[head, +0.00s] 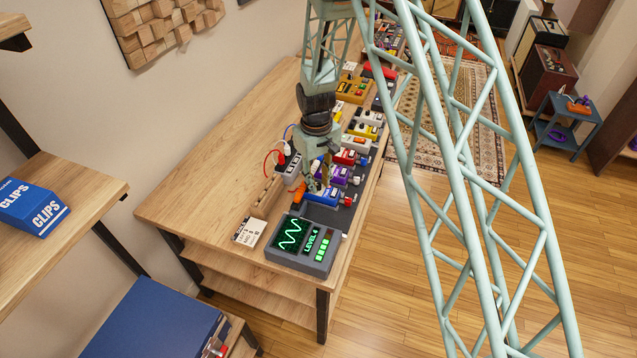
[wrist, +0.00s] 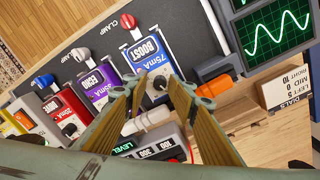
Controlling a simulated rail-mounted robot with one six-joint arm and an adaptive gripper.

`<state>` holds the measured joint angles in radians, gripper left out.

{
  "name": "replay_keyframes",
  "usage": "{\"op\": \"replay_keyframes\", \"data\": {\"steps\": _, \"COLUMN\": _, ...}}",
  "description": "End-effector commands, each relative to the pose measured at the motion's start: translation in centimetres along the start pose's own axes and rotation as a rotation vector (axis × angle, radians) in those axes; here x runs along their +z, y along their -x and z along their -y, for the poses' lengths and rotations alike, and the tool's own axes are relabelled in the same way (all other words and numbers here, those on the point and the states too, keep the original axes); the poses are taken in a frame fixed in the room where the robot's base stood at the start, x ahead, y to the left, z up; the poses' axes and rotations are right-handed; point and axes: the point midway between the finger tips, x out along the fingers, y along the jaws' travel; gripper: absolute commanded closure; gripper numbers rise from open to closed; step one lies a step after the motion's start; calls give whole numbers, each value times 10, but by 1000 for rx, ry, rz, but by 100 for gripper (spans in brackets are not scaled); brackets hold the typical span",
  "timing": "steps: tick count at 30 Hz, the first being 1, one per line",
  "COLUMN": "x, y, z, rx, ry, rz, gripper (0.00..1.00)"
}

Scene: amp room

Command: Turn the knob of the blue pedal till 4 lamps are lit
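The blue pedal (wrist: 148,52), marked BOOST, lies in the row on the dark board in the wrist view. It shows under my gripper in the head view (head: 322,196). Its small dark knob (wrist: 160,84) is between my gripper's fingertips (wrist: 155,84). The fingers stand apart, with a gap seen beside the knob; I see no clear contact. My gripper (head: 318,182) points down over the pedal in the head view. The grey meter box (head: 300,262) shows a green wave, text that looks like LEVEL 4, and several lit green bars (head: 323,248).
A purple pedal (wrist: 100,83) and a red pedal (wrist: 70,112) stand beside the blue one. A grey power box (head: 291,170) with cables and an orange plug (wrist: 214,86) are close by. A card (head: 249,232) lies on the table (head: 205,190), whose left part is clear.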

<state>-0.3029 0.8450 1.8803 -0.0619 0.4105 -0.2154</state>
Motion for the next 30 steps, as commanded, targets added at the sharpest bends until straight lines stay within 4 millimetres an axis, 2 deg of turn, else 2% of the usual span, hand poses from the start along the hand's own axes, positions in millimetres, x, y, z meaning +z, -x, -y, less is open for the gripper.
{"op": "replay_keyframes", "data": {"steps": 8, "x": -1, "y": 4, "z": 0, "rx": 0, "ry": 0, "rz": -2, "gripper": 75}}
{"op": "replay_keyframes", "data": {"steps": 14, "x": -1, "y": 14, "z": 0, "rx": 1, "ry": 0, "rz": -3, "gripper": 75}}
{"op": "replay_keyframes", "data": {"steps": 30, "x": -1, "y": 63, "z": 0, "rx": 0, "ry": 0, "rz": -2, "gripper": 75}}
